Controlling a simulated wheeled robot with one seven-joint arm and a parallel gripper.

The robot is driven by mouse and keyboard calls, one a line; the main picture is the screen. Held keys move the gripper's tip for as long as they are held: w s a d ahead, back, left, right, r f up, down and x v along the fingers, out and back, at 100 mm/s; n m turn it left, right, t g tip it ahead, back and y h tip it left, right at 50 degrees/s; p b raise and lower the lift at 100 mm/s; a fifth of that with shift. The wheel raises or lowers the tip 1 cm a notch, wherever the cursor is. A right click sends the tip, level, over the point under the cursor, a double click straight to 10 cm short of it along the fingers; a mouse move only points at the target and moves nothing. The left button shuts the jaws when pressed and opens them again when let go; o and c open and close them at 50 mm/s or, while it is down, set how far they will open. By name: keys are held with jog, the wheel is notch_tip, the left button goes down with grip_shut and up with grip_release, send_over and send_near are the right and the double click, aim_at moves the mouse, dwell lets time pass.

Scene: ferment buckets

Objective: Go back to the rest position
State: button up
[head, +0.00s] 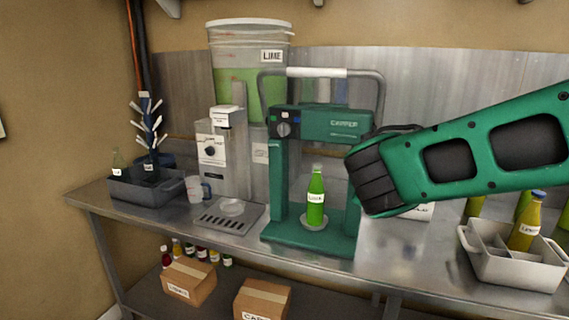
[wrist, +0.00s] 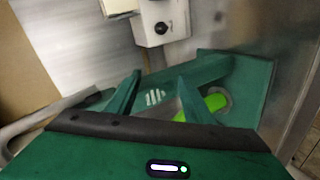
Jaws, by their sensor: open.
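My gripper (wrist: 158,78) shows in the wrist view with its two green fingers apart and nothing between them. In the head view the black end of my arm hides the fingers, just right of the green capper (head: 338,125). A green lime bottle (head: 316,205) stands upright on the round plate of the capper's base. It also shows in the wrist view as a bright green shape (wrist: 214,101), partly hidden behind the right finger. I cannot tell from the head view how close the fingers are to the bottle.
A grey filler (head: 212,150) and a lime bucket (head: 249,60) stand left of the capper. A grey bin (head: 148,190) sits at the bench's left end. A divided crate (head: 510,270) with a yellow bottle (head: 525,235) is at right. Boxes (head: 190,280) lie on the lower shelf.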

jog(key=s+d+f+m+g, duration=0.45)
jog(key=s+d, duration=0.25)
jog(key=d, duration=0.2)
jog(key=s+d+f+m+g, duration=0.3)
jog(key=s+d+f+m, duration=0.15)
jog(key=s+d, duration=0.35)
jog(key=s+d+f+m+g+y, duration=0.1)
jog(key=s+f+m+g+y, duration=0.1)
jog(key=s, duration=0.9)
jog(key=s+f+m+g+y, duration=0.2)
jog(key=s+f+m+g, duration=0.1)
jog(key=s, duration=0.7)
jog(key=f+m, duration=0.1)
jog(key=m, duration=0.1)
jog(key=shift+s+d+m, duration=0.35)
jog(key=shift+m, duration=0.05)
jog(key=shift+w+f, duration=0.2)
jog(key=shift+w, duration=0.45)
